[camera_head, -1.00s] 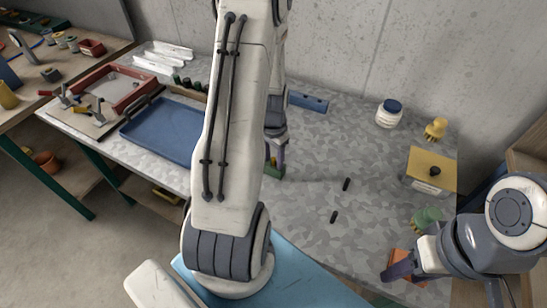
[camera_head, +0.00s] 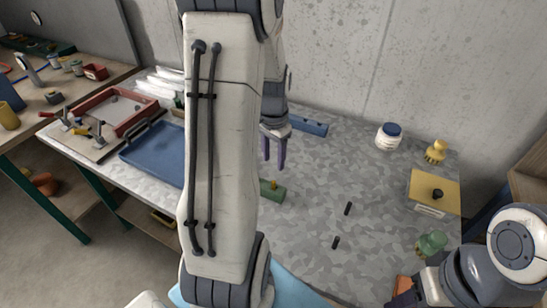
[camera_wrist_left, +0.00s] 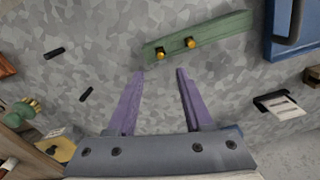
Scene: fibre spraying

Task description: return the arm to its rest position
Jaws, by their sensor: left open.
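My left arm fills the middle of the head view. Its gripper (camera_head: 274,150), with two purple fingers, is open and empty above the table; it also shows in the left wrist view (camera_wrist_left: 160,78). A green block (camera_head: 271,190) with brass pegs lies on the table, partly behind my arm. In the left wrist view the green block (camera_wrist_left: 200,38) lies beyond the fingertips, apart from them, with two brass pegs on it. My right gripper (camera_head: 405,299) is at the bottom right, mostly cut off or hidden, near an orange piece (camera_head: 403,284); its opening cannot be told.
Two black pins (camera_head: 348,208) (camera_head: 336,242) lie on the grey table. A blue tray (camera_head: 150,157) is at left. The table's middle is largely clear.

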